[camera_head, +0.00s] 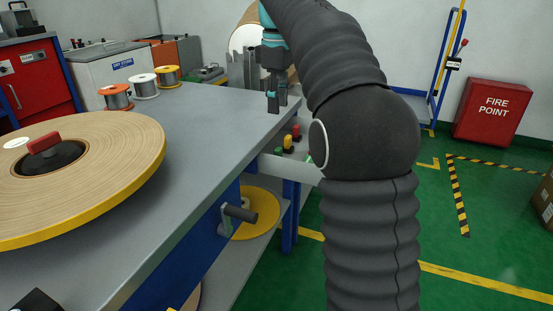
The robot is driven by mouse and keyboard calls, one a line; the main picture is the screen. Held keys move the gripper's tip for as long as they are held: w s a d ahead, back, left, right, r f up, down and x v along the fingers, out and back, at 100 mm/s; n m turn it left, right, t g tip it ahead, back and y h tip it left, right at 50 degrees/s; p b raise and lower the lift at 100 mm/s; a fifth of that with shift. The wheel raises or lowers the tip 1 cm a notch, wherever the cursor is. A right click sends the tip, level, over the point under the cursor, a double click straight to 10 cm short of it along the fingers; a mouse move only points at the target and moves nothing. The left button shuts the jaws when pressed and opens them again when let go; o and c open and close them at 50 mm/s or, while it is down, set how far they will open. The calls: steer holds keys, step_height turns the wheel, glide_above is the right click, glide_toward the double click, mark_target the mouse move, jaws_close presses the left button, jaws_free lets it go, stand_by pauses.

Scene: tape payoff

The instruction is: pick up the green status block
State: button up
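The green status block (278,150) is small in the head camera view and sits low in a pale open drawer or tray (288,168) at the table's right edge. A yellow block (288,142) and a red block (296,130) stand in a row behind it. My gripper (277,106) points down over the table's far right corner, above and behind the row of blocks. Its two fingers are apart with nothing seen between them. My arm hides the right part of the tray.
A large tape reel (130,160) covers the left of the grey table (190,180). Several small wire spools (143,86) stand at its back. A crank handle (240,213) sticks out from the table's side. A red fire point box (493,112) stands at right.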

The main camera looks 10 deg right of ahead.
mark_target(278, 149)
step_height(278, 149, down, 14)
steer(key=b, duration=0.5)
steer(key=shift+r, duration=0.15)
jaws_close()
